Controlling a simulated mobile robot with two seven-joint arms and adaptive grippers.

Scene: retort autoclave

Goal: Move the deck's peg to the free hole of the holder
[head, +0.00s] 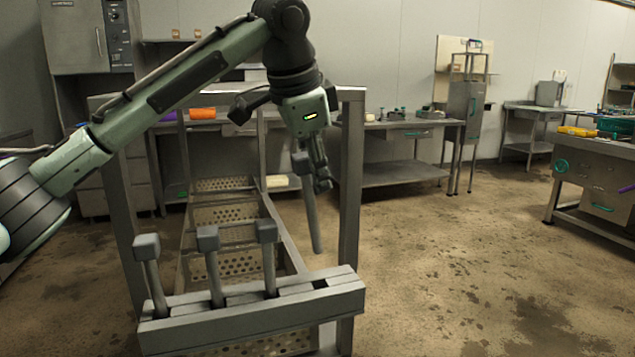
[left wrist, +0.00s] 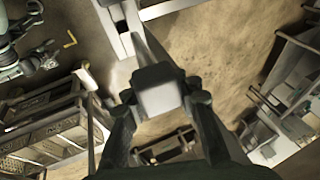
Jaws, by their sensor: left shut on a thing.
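My left gripper (head: 313,178) is shut on a grey peg (head: 311,222) and holds it in the air, its shaft hanging down slightly tilted. In the left wrist view the peg's square head (left wrist: 158,92) is between the two fingers. The holder (head: 250,318) is a long grey bar at the front of the frame. Three block-headed pegs (head: 148,248) (head: 209,240) (head: 267,232) stand in its left and middle part. The held peg's lower end is above and behind the holder's right part, apart from it. My right gripper is not in view.
A grey metal frame (head: 350,190) surrounds perforated baskets (head: 225,215) behind the holder; its right post stands close to the held peg. Benches (head: 400,175) line the back wall. A workbench (head: 597,175) stands at far right. The floor between is open.

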